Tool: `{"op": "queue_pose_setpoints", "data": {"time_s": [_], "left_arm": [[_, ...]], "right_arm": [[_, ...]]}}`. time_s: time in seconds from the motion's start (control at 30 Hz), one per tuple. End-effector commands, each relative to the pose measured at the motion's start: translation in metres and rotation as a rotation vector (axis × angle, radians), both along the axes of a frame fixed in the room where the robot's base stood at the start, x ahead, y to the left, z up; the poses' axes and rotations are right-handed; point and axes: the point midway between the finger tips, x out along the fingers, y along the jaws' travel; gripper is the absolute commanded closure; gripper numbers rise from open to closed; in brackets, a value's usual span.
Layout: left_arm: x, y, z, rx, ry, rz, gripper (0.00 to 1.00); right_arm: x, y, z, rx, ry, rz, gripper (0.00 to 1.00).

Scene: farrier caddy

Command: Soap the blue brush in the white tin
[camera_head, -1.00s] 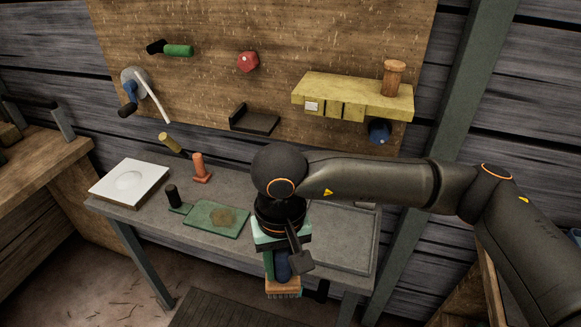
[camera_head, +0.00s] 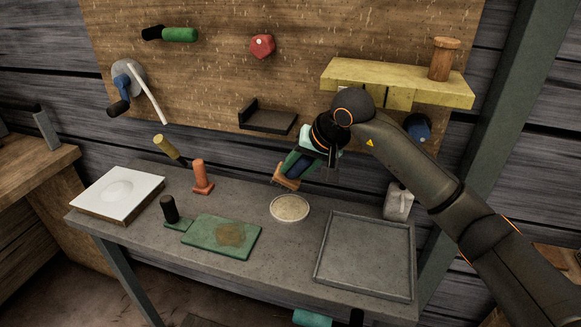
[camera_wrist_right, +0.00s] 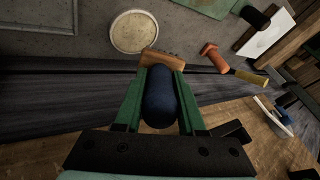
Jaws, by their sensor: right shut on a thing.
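The white tin (camera_head: 290,208) is round and shallow, with a pale cream filling, and sits on the grey bench. It also shows at the top of the right wrist view (camera_wrist_right: 134,32). The blue brush has a dark blue handle (camera_wrist_right: 159,98) and a wooden head (camera_head: 287,183) with short bristles. My right gripper (camera_head: 300,163) is shut on the blue handle. It holds the brush tilted in the air, head toward the lower left, close to the tin at its back. The brush looks apart from the tin. My left gripper does not show.
A green board (camera_head: 220,238) with a brown patch lies left of the tin. A shallow grey tray (camera_head: 365,256) and a grey can (camera_head: 398,202) are to the right. A yellow shelf (camera_head: 365,82) juts out above.

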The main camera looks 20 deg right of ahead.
Motion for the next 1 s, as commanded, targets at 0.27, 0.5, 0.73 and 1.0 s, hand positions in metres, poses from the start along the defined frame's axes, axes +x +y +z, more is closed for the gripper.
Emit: {"op": "queue_pose_setpoints", "data": {"time_s": [0.27,0.5,0.73,1.0], "left_arm": [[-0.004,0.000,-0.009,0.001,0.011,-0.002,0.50],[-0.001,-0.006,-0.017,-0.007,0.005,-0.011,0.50],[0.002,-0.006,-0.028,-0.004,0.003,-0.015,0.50],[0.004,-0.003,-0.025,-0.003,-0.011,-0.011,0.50]], "right_arm": [[0.006,-0.018,-0.011,0.008,-0.003,-0.037,1.00],[0.006,-0.016,-0.033,0.009,-0.003,-0.034,1.00],[0.006,-0.014,-0.055,0.009,-0.006,-0.029,1.00],[0.005,-0.014,-0.062,0.008,-0.006,-0.027,1.00]]}}
